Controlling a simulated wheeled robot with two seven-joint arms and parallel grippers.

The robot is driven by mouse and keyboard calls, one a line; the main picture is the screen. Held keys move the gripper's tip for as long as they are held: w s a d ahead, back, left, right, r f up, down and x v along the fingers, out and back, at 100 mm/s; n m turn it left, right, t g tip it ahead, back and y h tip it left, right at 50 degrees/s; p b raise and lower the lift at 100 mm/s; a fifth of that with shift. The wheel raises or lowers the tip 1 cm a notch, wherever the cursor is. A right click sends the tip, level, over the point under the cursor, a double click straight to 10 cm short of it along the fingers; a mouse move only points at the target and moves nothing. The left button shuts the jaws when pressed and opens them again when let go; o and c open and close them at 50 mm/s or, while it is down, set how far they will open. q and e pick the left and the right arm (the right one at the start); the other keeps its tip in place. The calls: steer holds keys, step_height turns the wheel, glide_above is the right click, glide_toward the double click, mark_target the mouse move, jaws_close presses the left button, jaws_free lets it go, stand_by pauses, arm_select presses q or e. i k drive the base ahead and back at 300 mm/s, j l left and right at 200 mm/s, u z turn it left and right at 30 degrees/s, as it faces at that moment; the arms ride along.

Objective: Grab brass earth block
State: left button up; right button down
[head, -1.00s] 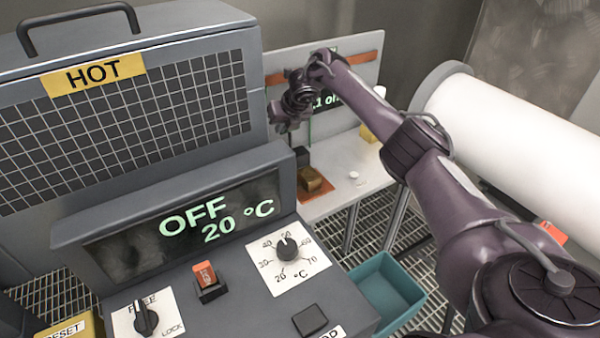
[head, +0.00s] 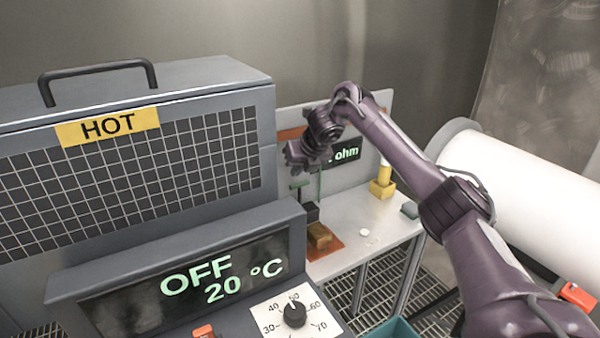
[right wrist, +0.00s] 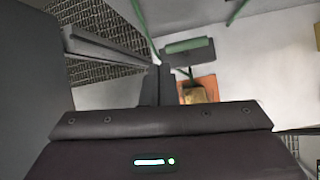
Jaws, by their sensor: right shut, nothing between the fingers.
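A small brass-brown block (head: 319,235) sits on a copper-orange plate (head: 332,249) on the white bench beyond the heater cabinet. I take it to be the brass earth block; it also shows in the right wrist view (right wrist: 197,95), partly hidden behind the gripper body. My right gripper (head: 298,164) is shut and empty, in the air above the bench, higher than the block and apart from it. In the right wrist view its dark fingers (right wrist: 155,85) appear left of the block. My left gripper is not in view.
A grey heater cabinet marked HOT (head: 107,124), with a panel reading OFF 20 °C, fills the left. An ohm display board (head: 375,125) stands behind the bench. A white cylinder (head: 530,190) lies right.

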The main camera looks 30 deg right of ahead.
mark_target(320, 238)
steer(key=k+l, duration=0.35)
steer(key=l, duration=0.15)
steer(key=k+l, duration=0.75)
steer(key=l, duration=0.3)
